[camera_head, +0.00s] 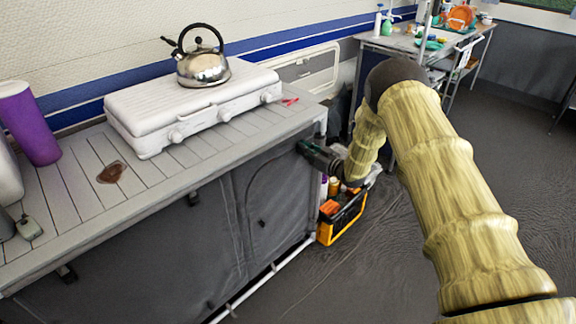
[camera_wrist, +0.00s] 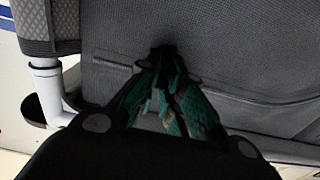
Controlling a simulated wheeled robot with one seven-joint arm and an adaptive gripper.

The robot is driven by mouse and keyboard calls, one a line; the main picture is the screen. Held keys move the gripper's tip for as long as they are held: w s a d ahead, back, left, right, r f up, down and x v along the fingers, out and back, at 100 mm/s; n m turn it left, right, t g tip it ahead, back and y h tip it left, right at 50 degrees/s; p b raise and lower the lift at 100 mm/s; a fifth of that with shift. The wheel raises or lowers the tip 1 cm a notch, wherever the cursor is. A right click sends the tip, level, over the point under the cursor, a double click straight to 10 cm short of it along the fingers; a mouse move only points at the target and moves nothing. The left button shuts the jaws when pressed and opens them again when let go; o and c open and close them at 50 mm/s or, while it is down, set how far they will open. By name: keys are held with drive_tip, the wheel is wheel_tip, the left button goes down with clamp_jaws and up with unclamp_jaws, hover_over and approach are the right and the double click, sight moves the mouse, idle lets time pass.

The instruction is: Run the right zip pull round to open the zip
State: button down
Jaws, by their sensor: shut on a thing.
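The grey fabric front (camera_head: 150,255) of the slatted kitchen unit bears an arched zip seam (camera_head: 228,215). My gripper (camera_head: 305,148) is at the upper right end of this front, just under the worktop edge. In the wrist view its green-lined fingers (camera_wrist: 166,62) come together against the grey fabric (camera_wrist: 225,45), shut on the right zip pull. The pull is mostly hidden between the dark fingertips. A seam line shows on both sides of the fingertips. A small dark tab (camera_head: 262,222) sits lower on the front, inside the arch; I cannot tell what it is.
A white stove (camera_head: 190,110) with a steel kettle (camera_head: 203,66) stands on the worktop (camera_head: 75,205). An orange-and-black crate (camera_head: 340,222) with bottles stands on the floor beside the unit, below my gripper. A white frame post (camera_wrist: 47,90) is close left in the wrist view. Floor in front is clear.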

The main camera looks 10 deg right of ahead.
sight(309, 139)
drive_tip(key=w+d, duration=0.1)
drive_tip(key=d, duration=0.1)
drive_tip(key=w+d+b, duration=0.1)
drive_tip(key=w+d, duration=0.1)
drive_tip(key=shift+w+d+r, duration=0.1)
drive_tip(key=shift+d+r, duration=0.1)
drive_tip(key=c, duration=1.5)
unclamp_jaws()
drive_tip(key=shift+w+d+f, duration=0.1)
drive_tip(key=shift+f, duration=0.05)
drive_tip(key=shift+c, duration=0.2)
drive_tip(key=v, duration=1.2)
